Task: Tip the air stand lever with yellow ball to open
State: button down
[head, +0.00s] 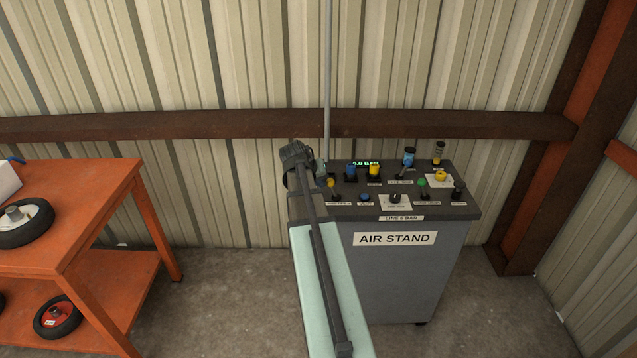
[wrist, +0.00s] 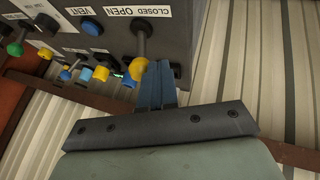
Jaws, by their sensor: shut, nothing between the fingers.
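The air stand (head: 395,270) is a grey cabinet with a sloped control panel. The lever with yellow ball (head: 331,183) is at the panel's left end, partly behind my arm. In the wrist view the yellow ball (wrist: 138,69) tops a grey stem beside a label (wrist: 139,11) reading CLOSED and OPEN. My gripper (wrist: 166,66) is shut and empty, its dark blue fingers just right of the ball. I cannot tell whether they touch. In the head view my wrist hides most of the fingers.
An orange cart (head: 100,190) with wheels is at left. A corrugated wall is behind.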

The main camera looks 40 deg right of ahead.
jog(key=shift+s+d, duration=0.1)
jog(key=shift+s+d+r+m+t+y, duration=0.3)
jog(key=shift+s+d+r+t+y, duration=0.2)
jog(key=shift+y, duration=0.2)
jog(key=shift+s+d+r+m+t+y, duration=0.3)
jog(key=shift+s+d+m+t+y, duration=0.1)
jog(key=shift+s+d+t+y, duration=0.5)
jog(key=shift+s+d, duration=0.85)
jog(key=shift+s+d, duration=0.1)
jog(key=shift+r, duration=0.2)
send_near(332, 180)
notch_tip(332, 180, up, 6)
jog(key=s, duration=0.2)
jog(key=shift+s+a+f, duration=0.2)
jog(key=shift+s+a, duration=0.05)
jog(key=shift+a, duration=0.05)
